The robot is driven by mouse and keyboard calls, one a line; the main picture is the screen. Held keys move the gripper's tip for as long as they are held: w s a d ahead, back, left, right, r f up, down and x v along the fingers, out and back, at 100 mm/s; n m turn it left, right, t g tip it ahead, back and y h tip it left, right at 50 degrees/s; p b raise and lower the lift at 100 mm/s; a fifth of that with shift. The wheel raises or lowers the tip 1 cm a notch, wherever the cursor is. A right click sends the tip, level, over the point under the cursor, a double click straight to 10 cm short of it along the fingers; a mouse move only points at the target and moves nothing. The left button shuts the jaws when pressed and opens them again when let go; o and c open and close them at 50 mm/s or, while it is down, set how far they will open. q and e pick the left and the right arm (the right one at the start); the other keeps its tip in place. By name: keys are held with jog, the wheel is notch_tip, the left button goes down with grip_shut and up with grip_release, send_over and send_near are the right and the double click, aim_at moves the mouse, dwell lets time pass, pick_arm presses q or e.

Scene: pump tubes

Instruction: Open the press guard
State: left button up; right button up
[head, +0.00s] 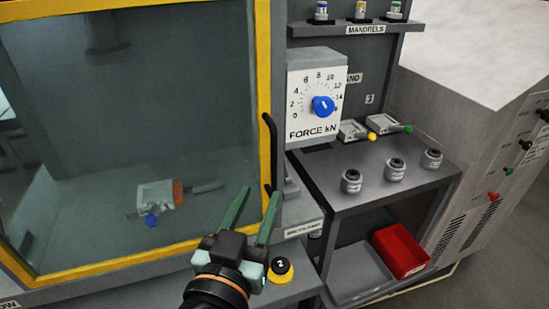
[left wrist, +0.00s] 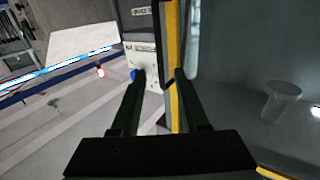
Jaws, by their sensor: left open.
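The press guard (head: 130,130) is a clear pane in a yellow frame (head: 264,70), and it stands closed across the press at the left of the head view. Its black bar handle (head: 271,145) runs upright on the frame's right edge. My left gripper (head: 259,191) is open, with its green fingers pointing up near the handle's lower end. In the left wrist view the fingers (left wrist: 160,74) reach toward the yellow frame (left wrist: 172,40), which shows between them. I cannot tell whether a finger touches the handle. My right gripper is not in view.
Right of the guard are the force dial box (head: 317,95) and a grey bench (head: 400,185) with several small knobs. A red bin (head: 400,251) sits on the lower shelf. A yellow-ringed black button (head: 281,270) is close beside my left gripper. A clamp-like fixture (head: 160,195) lies behind the pane.

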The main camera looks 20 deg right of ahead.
aim_at(273, 165)
pick_arm(q)
jog(key=p+x, duration=0.1)
jog(key=x, duration=0.9)
grip_shut()
dwell(1.3)
